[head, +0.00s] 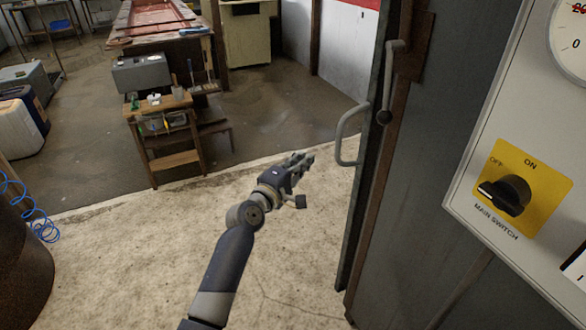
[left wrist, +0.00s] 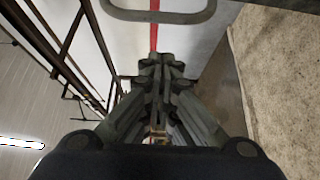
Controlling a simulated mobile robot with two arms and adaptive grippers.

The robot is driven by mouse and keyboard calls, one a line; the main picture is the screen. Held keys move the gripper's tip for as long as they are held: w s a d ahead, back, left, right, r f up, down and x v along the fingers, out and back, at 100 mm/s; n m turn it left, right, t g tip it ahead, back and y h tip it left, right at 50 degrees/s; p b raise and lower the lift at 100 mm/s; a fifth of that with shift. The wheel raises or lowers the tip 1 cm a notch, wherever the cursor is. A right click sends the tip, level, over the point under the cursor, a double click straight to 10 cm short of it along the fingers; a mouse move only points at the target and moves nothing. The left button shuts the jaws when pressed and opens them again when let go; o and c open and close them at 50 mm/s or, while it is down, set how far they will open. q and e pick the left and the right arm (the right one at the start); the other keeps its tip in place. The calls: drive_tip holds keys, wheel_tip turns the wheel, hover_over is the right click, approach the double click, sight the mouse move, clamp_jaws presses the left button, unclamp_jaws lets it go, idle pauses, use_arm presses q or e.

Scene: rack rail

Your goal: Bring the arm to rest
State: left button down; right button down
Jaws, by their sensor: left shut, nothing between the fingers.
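My left arm reaches up from the bottom of the head view. Its gripper (head: 306,160) is in mid-air over the pale floor, left of the grey door handle (head: 343,140) and apart from it. In the left wrist view the fingers of the left gripper (left wrist: 160,62) are together with nothing between them. A grey handle bar (left wrist: 160,15) crosses the top of that view, beyond the fingertips. My right gripper is in neither view.
A grey door (head: 368,190) stands close on the right. Beside it is a panel with a yellow main switch plate (head: 532,190). A small wooden stand (head: 176,160) is at the back left. The pale floor (head: 130,250) is clear.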

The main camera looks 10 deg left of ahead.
use_arm(q)
drive_tip(key=s+a+f+m+g+y, duration=0.1)
drive_tip(key=s+a+f+m+g, duration=0.15)
drive_tip(key=s+f, duration=0.9)
drive_tip(key=s+a+f+m+g+y, duration=0.25)
drive_tip(key=s+f, duration=0.25)
drive_tip(key=f, duration=1.3)
drive_tip(key=s+a+f+m+g+y, duration=0.1)
drive_tip(key=s+a+f+m+g, duration=0.15)
drive_tip(key=s+f, duration=0.9)
drive_tip(key=s+a+f+m+g, duration=0.2)
drive_tip(key=s+f, duration=0.5)
drive_tip(key=s, duration=0.5)
drive_tip(key=s+a+f+m+g+y, duration=0.1)
drive_tip(key=s+a+f+m+g, duration=0.2)
drive_tip(key=s+f, duration=0.4)
drive_tip(key=s+a+f+m+g+y, duration=0.1)
drive_tip(key=s+f, duration=0.6)
drive_tip(key=s, duration=1)
drive_tip(key=a+m+g, duration=0.1)
drive_tip(key=m+g, duration=0.1)
drive_tip(key=shift+s+a+f+m, duration=0.15)
drive_tip(key=shift+s+f+m, duration=0.15)
drive_tip(key=shift+m, duration=0.05)
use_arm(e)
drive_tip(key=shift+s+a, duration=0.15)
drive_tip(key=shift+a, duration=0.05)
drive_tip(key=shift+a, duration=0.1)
